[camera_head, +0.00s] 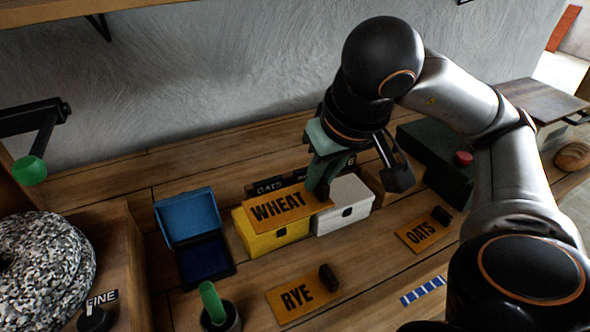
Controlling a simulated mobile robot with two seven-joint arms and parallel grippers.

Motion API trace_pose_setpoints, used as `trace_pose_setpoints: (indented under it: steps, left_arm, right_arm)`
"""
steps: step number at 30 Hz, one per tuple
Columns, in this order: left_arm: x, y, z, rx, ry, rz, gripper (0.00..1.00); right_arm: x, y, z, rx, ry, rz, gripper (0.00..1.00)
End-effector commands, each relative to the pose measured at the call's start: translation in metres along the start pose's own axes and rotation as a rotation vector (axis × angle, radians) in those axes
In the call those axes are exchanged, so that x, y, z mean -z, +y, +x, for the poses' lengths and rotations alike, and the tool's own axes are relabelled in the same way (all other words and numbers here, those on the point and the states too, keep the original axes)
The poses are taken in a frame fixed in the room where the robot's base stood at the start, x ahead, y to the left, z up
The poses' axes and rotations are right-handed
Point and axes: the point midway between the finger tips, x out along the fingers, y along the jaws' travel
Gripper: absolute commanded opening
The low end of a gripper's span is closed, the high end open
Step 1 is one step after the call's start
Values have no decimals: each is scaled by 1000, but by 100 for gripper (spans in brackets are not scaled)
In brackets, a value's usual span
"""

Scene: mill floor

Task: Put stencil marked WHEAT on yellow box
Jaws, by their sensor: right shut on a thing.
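The orange stencil marked WHEAT (278,207) is over the top of the yellow box (273,241) and reaches past its right edge toward the white box. I cannot tell whether it touches the lid. My right gripper (322,186) is shut on the dark handle at the stencil's right end. My left gripper is not in view. The stencil marked RYE (290,302) and the stencil marked OATS (422,232) lie flat on the bench, each with a dark handle.
A white box (345,215) stands right of the yellow one. An open blue ink pad (190,218) is on the left, with a green-handled tool (212,302) in front. A dark green case (438,150) stands behind right. A speckled millstone (40,275) is far left.

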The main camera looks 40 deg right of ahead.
Motion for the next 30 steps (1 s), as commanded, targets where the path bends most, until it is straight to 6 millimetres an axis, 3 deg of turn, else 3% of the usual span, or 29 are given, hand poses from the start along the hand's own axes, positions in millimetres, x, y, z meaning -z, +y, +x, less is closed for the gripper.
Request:
trace_pose_setpoints:
  steps: [2, 7, 10, 15, 23, 30]
  left_arm:
    - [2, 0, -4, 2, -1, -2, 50]
    - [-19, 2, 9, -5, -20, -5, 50]
    - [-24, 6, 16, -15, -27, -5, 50]
    - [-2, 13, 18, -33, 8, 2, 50]
    - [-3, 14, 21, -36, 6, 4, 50]
    - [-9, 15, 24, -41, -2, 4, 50]
  right_arm:
    - [3, 1, 2, -1, -5, 3, 0]
    - [33, 2, 43, 3, -7, 7, 0]
    - [41, 4, 68, -1, -7, 5, 0]
    - [52, 6, 93, -3, -2, 4, 0]
    - [59, 6, 118, -2, -2, 3, 0]
    - [48, 6, 141, -1, 1, 1, 0]
